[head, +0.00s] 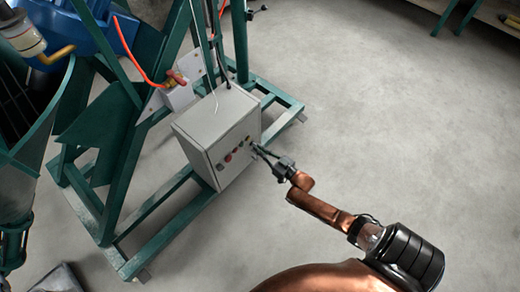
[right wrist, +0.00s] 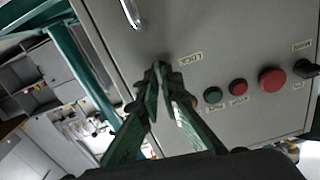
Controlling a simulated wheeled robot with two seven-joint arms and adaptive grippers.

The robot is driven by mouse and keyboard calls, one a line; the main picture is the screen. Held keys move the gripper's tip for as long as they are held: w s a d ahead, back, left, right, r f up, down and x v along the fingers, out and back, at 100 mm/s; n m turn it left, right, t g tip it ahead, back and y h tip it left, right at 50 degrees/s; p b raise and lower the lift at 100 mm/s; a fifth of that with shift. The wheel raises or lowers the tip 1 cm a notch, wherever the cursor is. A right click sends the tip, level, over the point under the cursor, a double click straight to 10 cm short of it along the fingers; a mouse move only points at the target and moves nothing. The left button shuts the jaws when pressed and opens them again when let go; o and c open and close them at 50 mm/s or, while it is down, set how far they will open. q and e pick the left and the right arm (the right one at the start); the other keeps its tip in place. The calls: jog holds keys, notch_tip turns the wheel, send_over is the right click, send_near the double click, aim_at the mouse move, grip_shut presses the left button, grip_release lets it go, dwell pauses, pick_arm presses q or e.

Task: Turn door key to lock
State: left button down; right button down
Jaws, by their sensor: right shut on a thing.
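The grey control box (head: 222,118) stands on the green frame, its door facing my right arm. My right gripper (head: 257,150) reaches its front at the right end of the row of buttons. In the right wrist view the fingertips (right wrist: 163,84) are close together against the door (right wrist: 215,45), just beside a small label (right wrist: 190,61). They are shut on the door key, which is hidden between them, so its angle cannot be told. My left gripper is not in view.
The door carries a green button (right wrist: 213,95), a small red button (right wrist: 238,87), a large red button (right wrist: 271,79) and a black switch (right wrist: 306,68). A metal handle (right wrist: 132,12) is above the fingers. The green frame (head: 165,213) surrounds the box. Grey floor (head: 390,120) is clear on the right.

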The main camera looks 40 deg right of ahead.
jog(key=shift+n, duration=0.6)
jog(key=c, duration=2.1)
grip_release()
jog(key=s, duration=0.8)
jog(key=s+d, duration=0.1)
jog(key=s, duration=0.3)
